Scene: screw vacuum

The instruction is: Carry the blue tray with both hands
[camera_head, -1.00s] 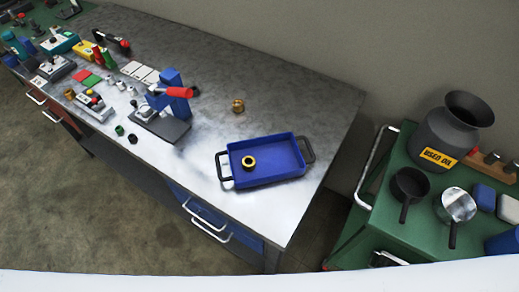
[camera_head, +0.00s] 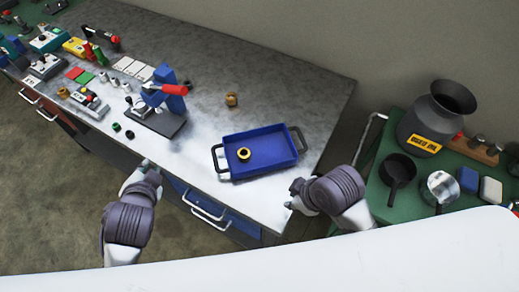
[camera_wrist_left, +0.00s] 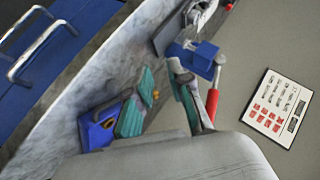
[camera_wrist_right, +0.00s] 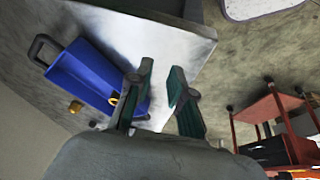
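The blue tray (camera_head: 272,152) lies on the workbench near its right end, with a dark handle at each end and a brass ring (camera_head: 244,154) inside. My left gripper (camera_head: 146,166) is at the bench's front edge, left of the tray and apart from it. In the left wrist view its fingers (camera_wrist_left: 158,104) are spread and empty, with part of the tray (camera_wrist_left: 92,134) beyond. My right gripper (camera_head: 292,196) is near the right front corner of the bench, apart from the tray. In the right wrist view its fingers (camera_wrist_right: 160,88) are spread and empty; the tray (camera_wrist_right: 80,72) shows beyond.
The workbench (camera_head: 300,100) carries a blue press with a red handle (camera_head: 165,92) left of the tray and a brass fitting (camera_head: 231,99) behind it. A green cart (camera_head: 400,205) with an oil can (camera_head: 436,115) and pans stands at the right.

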